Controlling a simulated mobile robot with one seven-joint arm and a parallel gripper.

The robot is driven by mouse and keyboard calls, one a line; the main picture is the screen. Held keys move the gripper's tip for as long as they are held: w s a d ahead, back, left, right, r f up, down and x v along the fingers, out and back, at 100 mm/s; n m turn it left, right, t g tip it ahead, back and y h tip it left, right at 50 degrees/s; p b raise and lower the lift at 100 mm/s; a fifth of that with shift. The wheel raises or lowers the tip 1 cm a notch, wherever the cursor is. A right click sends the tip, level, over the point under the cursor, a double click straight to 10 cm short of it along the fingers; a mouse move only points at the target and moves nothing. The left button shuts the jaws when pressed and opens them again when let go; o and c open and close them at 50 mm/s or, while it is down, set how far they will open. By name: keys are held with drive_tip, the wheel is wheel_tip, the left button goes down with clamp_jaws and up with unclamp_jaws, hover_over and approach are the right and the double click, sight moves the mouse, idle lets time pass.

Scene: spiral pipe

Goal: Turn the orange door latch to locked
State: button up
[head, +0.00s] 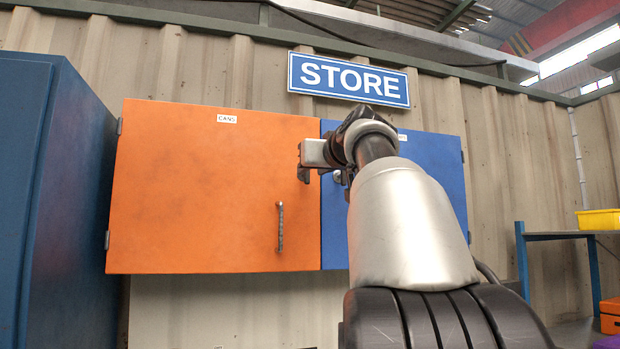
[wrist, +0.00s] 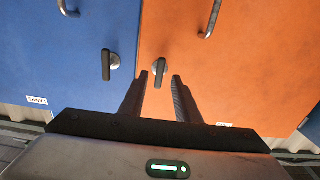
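The orange door (head: 210,190) is shut, left of the blue door (head: 442,180). Its dark latch (wrist: 160,73) shows in the wrist view near the door's edge, its handle running up and down in the picture. In the head view my arm and gripper hide this latch. My gripper (wrist: 160,80) is open, its two dark fingers pointing at the orange door. The latch appears between the fingertips, with a gap on each side; I cannot tell the depth. In the head view my gripper (head: 304,165) is at the orange door's upper right.
The blue door has its own dark latch (wrist: 110,64), close beside my gripper's finger. A metal pull handle (head: 281,226) stands out low on the orange door. A tall blue cabinet (head: 50,200) stands at the left. A STORE sign (head: 348,79) hangs above.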

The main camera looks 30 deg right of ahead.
drive_tip(key=b+v, duration=0.4)
drive_tip(key=v, duration=1)
